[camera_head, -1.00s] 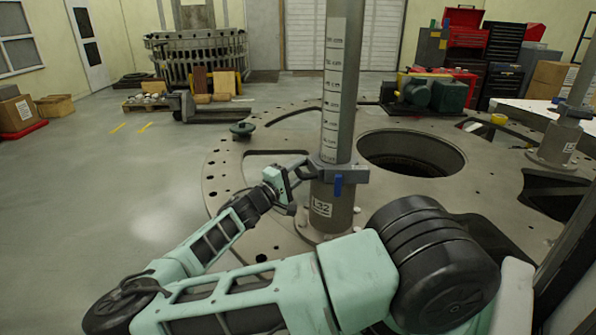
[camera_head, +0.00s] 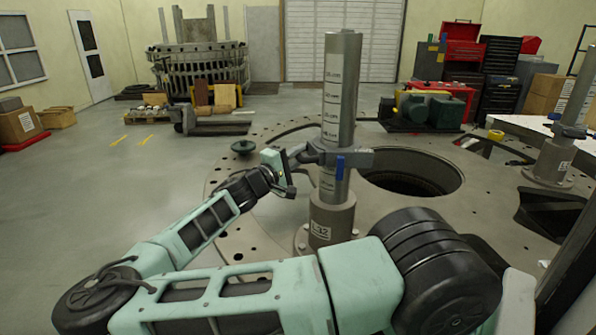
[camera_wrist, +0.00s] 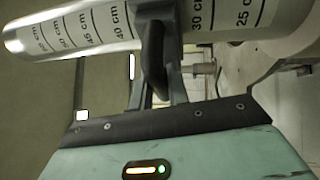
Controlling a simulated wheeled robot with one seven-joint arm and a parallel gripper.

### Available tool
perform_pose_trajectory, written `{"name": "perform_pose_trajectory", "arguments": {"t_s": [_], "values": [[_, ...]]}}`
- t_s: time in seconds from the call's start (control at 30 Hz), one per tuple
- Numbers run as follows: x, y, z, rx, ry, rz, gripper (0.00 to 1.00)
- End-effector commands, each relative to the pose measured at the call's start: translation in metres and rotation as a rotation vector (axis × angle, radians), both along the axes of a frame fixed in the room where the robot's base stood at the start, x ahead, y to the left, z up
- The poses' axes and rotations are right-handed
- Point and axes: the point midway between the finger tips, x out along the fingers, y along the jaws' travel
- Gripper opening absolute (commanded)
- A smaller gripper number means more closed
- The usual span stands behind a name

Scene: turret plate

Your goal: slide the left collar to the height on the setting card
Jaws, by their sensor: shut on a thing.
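The left collar (camera_head: 350,158) is a grey ring with a blue lever (camera_head: 340,167), around the left post (camera_head: 342,70), well above the post's thick foot (camera_head: 331,218). My gripper (camera_head: 304,155) is shut on the collar's side handle, left of the post. The wrist view shows the dark handle (camera_wrist: 154,62) between my fingers and the post's printed scale (camera_wrist: 240,18). There the collar lies between the 30 cm and 40 cm marks and covers the scale between them. Its exact reading cannot be told. I cannot make out a setting card in either view.
The post stands on a wide round plate (camera_head: 232,190) with a large round hole (camera_head: 410,172) behind it. A second post with a collar (camera_head: 570,130) stands at the right. A green machine (camera_head: 425,110) sits behind.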

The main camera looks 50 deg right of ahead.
Motion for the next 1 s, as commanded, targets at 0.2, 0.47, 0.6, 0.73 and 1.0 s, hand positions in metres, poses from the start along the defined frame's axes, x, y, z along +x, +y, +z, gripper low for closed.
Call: {"name": "perform_pose_trajectory", "arguments": {"t_s": [0.2, 0.47, 0.6, 0.73, 1.0], "values": [[0.0, 0.0, 0.05, -0.002, -0.004, 0.0, 0.0], [0.0, 0.0, 0.068, -0.003, -0.002, 0.0, 0.0], [0.0, 0.0, 0.068, -0.003, -0.001, -0.001, 0.0], [0.0, 0.0, 0.068, -0.003, -0.001, -0.001, 0.0], [0.0, 0.0, 0.067, -0.002, -0.001, 0.0, 0.39]]}}
